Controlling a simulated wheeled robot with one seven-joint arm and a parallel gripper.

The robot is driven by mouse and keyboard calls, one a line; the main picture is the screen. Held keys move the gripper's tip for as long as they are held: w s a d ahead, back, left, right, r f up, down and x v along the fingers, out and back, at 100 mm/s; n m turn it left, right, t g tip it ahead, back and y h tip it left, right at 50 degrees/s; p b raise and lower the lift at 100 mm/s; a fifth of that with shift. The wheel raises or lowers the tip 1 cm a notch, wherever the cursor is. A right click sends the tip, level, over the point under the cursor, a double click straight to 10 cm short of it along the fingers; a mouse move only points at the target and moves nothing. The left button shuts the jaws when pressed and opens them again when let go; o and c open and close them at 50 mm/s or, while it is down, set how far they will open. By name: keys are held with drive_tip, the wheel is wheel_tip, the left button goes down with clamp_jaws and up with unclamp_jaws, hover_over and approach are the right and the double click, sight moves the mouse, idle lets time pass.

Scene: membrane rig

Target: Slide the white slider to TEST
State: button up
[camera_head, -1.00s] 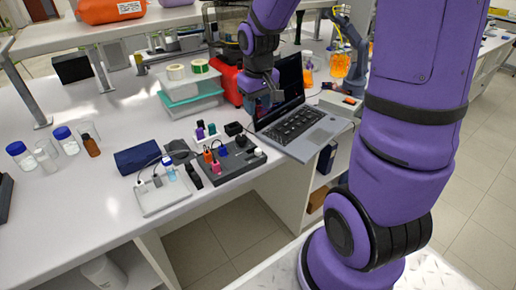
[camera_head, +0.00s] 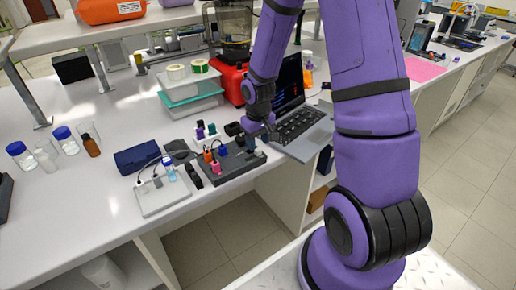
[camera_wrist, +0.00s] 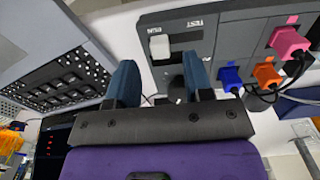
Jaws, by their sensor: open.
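The white slider (camera_wrist: 159,46) stands out from the dark grey rig panel (camera_wrist: 230,40) in the wrist view. No contact shows.
Pink (camera_wrist: 287,40), orange (camera_wrist: 266,74) and blue (camera_wrist: 230,77) plugs with cables stand on the panel beside the right finger. An open laptop (camera_head: 305,130) is close on the other side. A white tray (camera_head: 165,197) with a vial lies left of the rig.

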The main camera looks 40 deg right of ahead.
sight(258, 149)
drive_tip(key=shift+f, duration=1.65)
drive_tip(key=shift+c, duration=0.2)
